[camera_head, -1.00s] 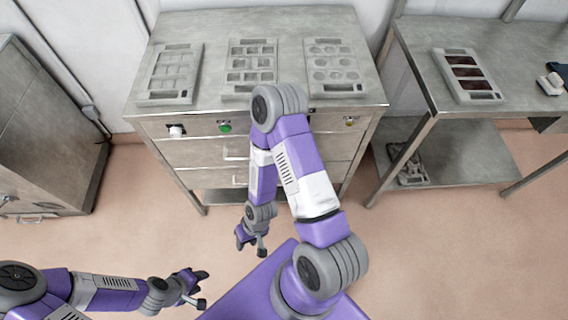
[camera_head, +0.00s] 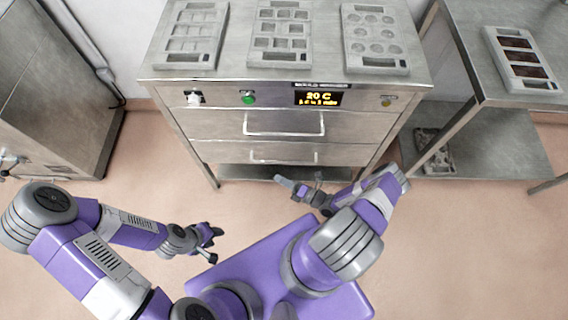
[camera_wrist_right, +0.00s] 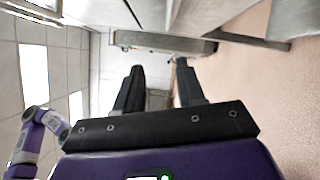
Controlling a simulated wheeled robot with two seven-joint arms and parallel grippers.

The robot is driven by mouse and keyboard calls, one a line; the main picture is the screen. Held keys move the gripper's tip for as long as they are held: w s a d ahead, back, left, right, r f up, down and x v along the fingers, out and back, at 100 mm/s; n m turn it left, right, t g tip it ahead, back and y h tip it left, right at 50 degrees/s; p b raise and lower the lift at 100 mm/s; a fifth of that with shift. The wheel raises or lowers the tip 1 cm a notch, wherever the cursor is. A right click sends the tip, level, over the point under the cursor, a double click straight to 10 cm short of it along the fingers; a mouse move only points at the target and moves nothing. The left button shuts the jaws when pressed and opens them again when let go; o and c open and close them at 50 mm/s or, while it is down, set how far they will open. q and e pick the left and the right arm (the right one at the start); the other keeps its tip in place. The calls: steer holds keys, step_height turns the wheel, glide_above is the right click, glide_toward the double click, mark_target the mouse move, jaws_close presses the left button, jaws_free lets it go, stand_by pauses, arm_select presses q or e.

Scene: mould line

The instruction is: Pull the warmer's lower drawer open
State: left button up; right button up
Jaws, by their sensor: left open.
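The warmer (camera_head: 225,90) is a grey metal cabinet with two drawers below a control strip. Its lower drawer (camera_head: 220,152) has a pale bar handle (camera_head: 284,157) and looks flush with the cabinet, closed. The upper drawer (camera_head: 215,125) also looks closed. My right gripper (camera_head: 300,184) is open and empty, just below and in front of the lower drawer's handle in the picture, apart from it. Its parted dark fingers show in the right wrist view (camera_wrist_right: 158,82). My left gripper (camera_head: 216,236) is open and empty over the floor, farther from the warmer.
Several mould trays (camera_head: 282,35) lie on the warmer's top. A lit display (camera_head: 318,98), green button (camera_head: 248,98) and white knob (camera_head: 194,98) are on its front. A steel table (camera_head: 472,85) stands right, a grey cabinet (camera_head: 60,100) left. Floor (camera_head: 150,170) between is clear.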

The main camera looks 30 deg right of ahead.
mark_target(284, 161)
steer(key=d+f+m+t+h, duration=0.1)
steer(key=d+m+t+h, duration=0.2)
steer(key=d+m+h, duration=0.25)
steer(key=x, duration=0.4)
steer(key=b+x, duration=0.1)
steer(key=x, duration=0.1)
steer(key=shift+w+d+f, duration=0.1)
steer(key=shift+w+d, duration=0.15)
steer(key=shift+w, duration=0.25)
jaws_close()
